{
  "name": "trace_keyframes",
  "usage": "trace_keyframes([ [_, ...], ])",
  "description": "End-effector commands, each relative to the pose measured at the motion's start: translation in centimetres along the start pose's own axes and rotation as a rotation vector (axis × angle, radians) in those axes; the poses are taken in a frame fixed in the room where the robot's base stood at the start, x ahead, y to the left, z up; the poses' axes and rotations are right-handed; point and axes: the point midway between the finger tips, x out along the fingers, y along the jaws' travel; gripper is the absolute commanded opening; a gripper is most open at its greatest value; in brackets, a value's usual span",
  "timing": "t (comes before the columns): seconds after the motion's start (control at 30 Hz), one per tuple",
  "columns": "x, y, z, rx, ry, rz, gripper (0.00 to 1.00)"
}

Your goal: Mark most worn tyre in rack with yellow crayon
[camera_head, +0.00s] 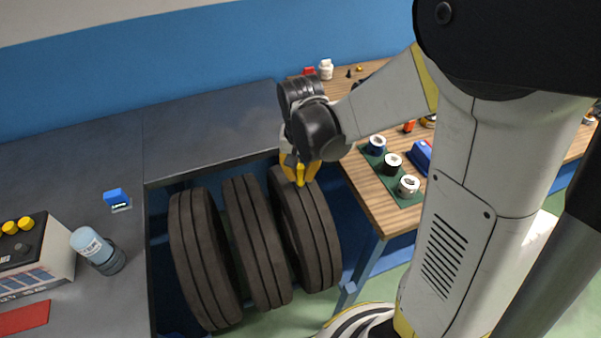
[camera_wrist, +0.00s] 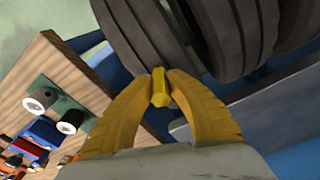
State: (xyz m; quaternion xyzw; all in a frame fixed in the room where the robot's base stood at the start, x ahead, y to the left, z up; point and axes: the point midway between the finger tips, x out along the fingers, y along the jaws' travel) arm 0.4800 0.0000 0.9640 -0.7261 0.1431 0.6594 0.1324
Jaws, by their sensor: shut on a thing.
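My gripper (camera_head: 300,172) is at the top of the right tyre. In the wrist view its yellow fingers (camera_wrist: 160,84) are shut on the short yellow crayon (camera_wrist: 159,93), whose end points toward the near tyre (camera_wrist: 150,35). The crayon is at or very close to the tread; I cannot tell whether it touches. No mark shows on the tyres. Tread wear is hard to judge.
A wooden bench (camera_head: 372,208) stands right of the rack, with several tape rolls on a green mat (camera_head: 402,197) and a blue object (camera_head: 421,156). A bottle (camera_head: 90,243) and a control box (camera_head: 32,262) stand at left.

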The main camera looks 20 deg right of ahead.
Motion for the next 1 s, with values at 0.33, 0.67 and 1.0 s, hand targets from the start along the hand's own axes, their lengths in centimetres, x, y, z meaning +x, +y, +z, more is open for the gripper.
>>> trace_keyframes([
  [0.33,0.40,0.00,0.04,0.000,0.000,0.000,0.00],
  [0.67,0.80,0.00,0.08,0.000,0.000,0.000,0.00],
  [1.0,0.93,-0.10,0.13,0.000,0.000,0.000,0.00],
])
